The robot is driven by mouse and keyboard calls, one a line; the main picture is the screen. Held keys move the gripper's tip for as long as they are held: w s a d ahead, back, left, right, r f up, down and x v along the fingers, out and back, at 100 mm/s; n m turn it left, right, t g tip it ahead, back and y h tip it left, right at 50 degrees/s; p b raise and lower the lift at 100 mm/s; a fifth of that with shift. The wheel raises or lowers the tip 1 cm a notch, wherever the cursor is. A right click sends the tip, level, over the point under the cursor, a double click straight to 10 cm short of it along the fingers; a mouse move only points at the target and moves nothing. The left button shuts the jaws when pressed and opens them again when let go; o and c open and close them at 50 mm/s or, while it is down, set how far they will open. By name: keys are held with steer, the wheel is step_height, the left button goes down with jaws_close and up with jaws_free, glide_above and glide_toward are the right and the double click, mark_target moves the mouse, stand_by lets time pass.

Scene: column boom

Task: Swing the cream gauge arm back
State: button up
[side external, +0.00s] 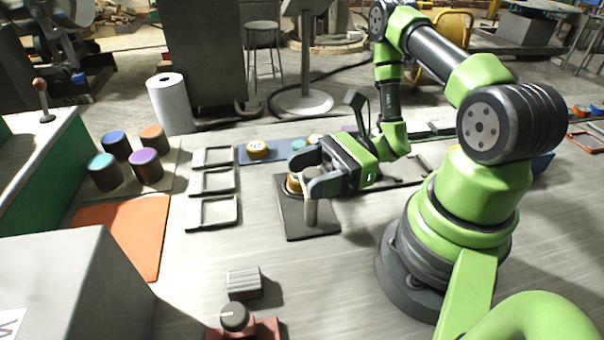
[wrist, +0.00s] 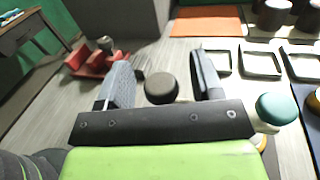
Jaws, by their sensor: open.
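My gripper (side external: 305,172) is open in the side external view, low over a dark square base plate (side external: 312,232). A grey upright post (side external: 311,212) stands on this plate, just below the fingers. A small cream part, perhaps the gauge arm, shows between the fingers, but they hide most of it. A yellow puck (side external: 292,184) sits beside the post, partly covered. In the wrist view, a dark round top (wrist: 160,88) shows between the open fingers (wrist: 163,80), with gaps on both sides. I cannot tell which way the gauge arm points.
Three grey trays (side external: 212,182) stand left of the plate, near an orange mat (side external: 125,230) and several coloured-top cylinders (side external: 146,165). A blue mat (side external: 280,150) holding pucks lies behind. A ribbed block (side external: 244,283) and a red-based knob (side external: 234,317) are in front.

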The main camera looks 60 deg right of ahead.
steer(key=shift+x, duration=0.8)
jaws_close()
